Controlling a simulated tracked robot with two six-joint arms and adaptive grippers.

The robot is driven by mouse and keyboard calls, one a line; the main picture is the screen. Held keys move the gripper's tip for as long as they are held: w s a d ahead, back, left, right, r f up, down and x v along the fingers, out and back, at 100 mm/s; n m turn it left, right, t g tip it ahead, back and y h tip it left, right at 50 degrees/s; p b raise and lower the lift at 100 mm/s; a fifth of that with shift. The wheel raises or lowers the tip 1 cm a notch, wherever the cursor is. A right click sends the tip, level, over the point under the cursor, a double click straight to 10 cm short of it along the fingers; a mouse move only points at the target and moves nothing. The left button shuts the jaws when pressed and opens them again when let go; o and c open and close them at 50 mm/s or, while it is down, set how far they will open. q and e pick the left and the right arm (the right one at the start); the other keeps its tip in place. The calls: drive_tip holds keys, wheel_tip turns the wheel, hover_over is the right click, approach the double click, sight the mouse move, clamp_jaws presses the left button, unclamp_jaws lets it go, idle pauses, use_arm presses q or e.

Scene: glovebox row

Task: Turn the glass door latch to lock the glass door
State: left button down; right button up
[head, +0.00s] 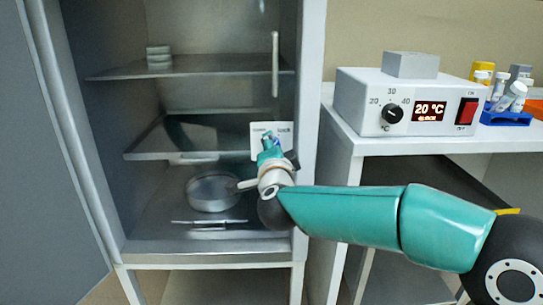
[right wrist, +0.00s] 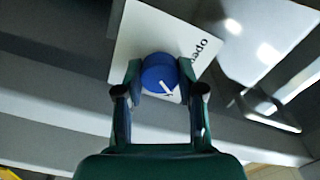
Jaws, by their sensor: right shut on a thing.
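The glass door latch is a round blue knob (right wrist: 158,72) with a white pointer mark, set on a white plate (right wrist: 133,35). In the right wrist view the pointer slants to the lower right, and the word "open" shows at the plate's upper right. In the head view the plate (head: 256,129) sits on the cabinet front's right side, with "lock" at its upper right. My right gripper (right wrist: 161,78) is shut on the knob, one finger on each side. It also shows in the head view (head: 268,144), covering the knob. My left gripper is not in view.
A vertical door handle (head: 275,64) stands above the plate. Behind the glass are shelves (head: 110,74), a round dish (head: 213,192) and stacked small dishes (head: 159,56). On the right, a white bench holds a controller box (head: 356,101) reading 20 °C and a blue vial rack (head: 505,119).

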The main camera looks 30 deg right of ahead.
drive_tip(key=shift+f+m+b, duration=0.2)
drive_tip(key=shift+m+b, duration=0.35)
drive_tip(key=shift+m, duration=0.45)
drive_tip(key=o, duration=1.1)
drive_tip(key=shift+o, duration=0.2)
drive_tip(key=shift+r, duration=0.1)
drive_tip(key=shift+s, duration=0.1)
drive_tip(key=v, duration=1.1)
drive_tip(key=shift+s+a, duration=0.2)
drive_tip(key=shift+s, duration=0.1)
